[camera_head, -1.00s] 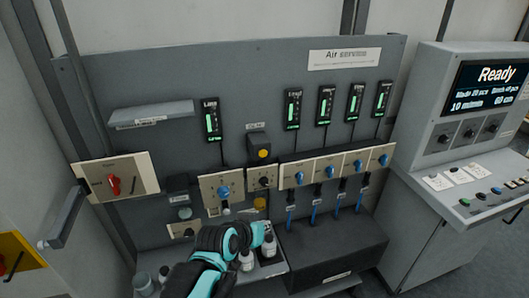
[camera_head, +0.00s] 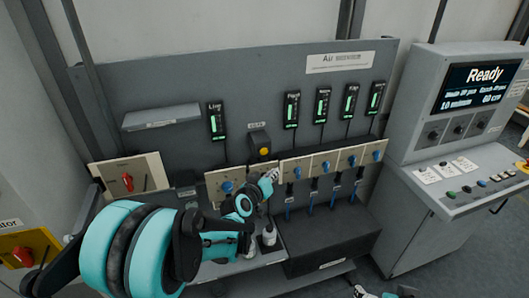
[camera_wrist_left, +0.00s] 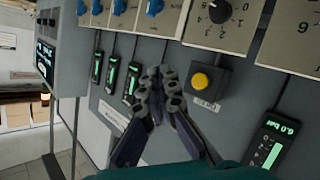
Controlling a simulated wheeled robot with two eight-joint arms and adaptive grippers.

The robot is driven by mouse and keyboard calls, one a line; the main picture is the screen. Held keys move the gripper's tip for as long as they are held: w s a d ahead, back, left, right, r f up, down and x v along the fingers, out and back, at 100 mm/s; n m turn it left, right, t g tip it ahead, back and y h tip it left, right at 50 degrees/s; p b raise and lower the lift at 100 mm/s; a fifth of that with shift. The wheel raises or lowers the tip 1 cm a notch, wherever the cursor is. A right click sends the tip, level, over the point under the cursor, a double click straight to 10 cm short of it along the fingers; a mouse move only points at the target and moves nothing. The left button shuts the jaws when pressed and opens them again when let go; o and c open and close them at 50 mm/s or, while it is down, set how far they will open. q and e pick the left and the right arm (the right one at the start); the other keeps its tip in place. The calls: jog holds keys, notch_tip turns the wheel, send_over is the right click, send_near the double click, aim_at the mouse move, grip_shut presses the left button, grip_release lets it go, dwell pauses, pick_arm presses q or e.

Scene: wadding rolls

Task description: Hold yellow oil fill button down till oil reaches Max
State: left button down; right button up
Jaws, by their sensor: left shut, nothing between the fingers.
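The yellow button (camera_head: 264,151) sits on a small dark box on the grey panel, above a knob plate. It also shows in the left wrist view (camera_wrist_left: 200,81), where the picture is turned over. My left gripper (camera_head: 269,177) is shut and empty, just below the button in the head view. In the wrist view its closed fingertips (camera_wrist_left: 160,76) are beside the button, and a gap shows between them in the picture. I cannot tell whether the button is pressed. The oil level and its Max mark cannot be made out; my arm covers the panel's lower middle.
Blue-knobbed regulator plates (camera_head: 323,162) and green-lit gauges (camera_head: 322,106) are to the right. A grey shelf (camera_head: 160,115) juts out at left, above a red switch (camera_head: 128,182). A small bottle (camera_head: 269,236) stands below my gripper. A control console (camera_head: 455,170) is at right.

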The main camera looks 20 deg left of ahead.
aim_at(264, 151)
pick_arm(q)
jog(key=w+a, duration=0.5)
jog(key=w, duration=0.2)
jog(key=shift+w, duration=0.15)
dwell(0.3)
dwell(1.4)
jog(key=shift+w+a, duration=0.25)
jog(key=shift+w, duration=0.1)
jog(key=shift+w+a, duration=0.2)
jog(key=shift+w, duration=0.15)
dwell(4.8)
